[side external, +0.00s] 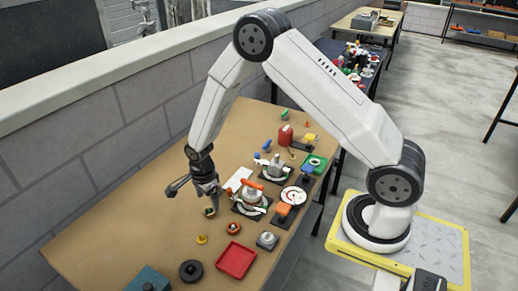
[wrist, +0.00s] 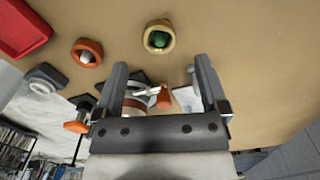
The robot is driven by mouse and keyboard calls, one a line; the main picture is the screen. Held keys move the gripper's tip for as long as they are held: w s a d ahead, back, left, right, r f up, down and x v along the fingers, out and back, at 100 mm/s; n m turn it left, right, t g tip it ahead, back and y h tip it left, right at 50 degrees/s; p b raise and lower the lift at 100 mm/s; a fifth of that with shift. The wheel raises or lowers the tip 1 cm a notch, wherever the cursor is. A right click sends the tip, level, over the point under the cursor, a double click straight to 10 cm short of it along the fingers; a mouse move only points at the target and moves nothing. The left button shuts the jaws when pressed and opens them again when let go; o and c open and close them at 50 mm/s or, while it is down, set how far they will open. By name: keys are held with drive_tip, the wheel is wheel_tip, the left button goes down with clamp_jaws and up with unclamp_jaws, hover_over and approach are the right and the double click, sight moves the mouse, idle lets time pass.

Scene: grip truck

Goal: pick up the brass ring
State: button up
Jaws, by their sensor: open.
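The exact height gap is hard to tell.
An orange ring (side external: 233,228) with a pale centre lies nearby. A red tray (side external: 236,263), a black disc (side external: 191,271) and a small yellow piece (side external: 201,239) are near the front. Several fixtures crowd the right side. The table's left side (side external: 120,225) is clear.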

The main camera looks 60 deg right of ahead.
sight(209, 209)
drive_tip(key=shift+f, duration=2.3)
clamp_jaws()
drive_tip(key=shift+r, duration=0.1)
drive_tip(key=shift+r, duration=0.75)
drive_tip(key=s+r, duration=1.1)
drive_tip(key=s, duration=0.3)
drive_tip(key=shift+r, duration=0.15)
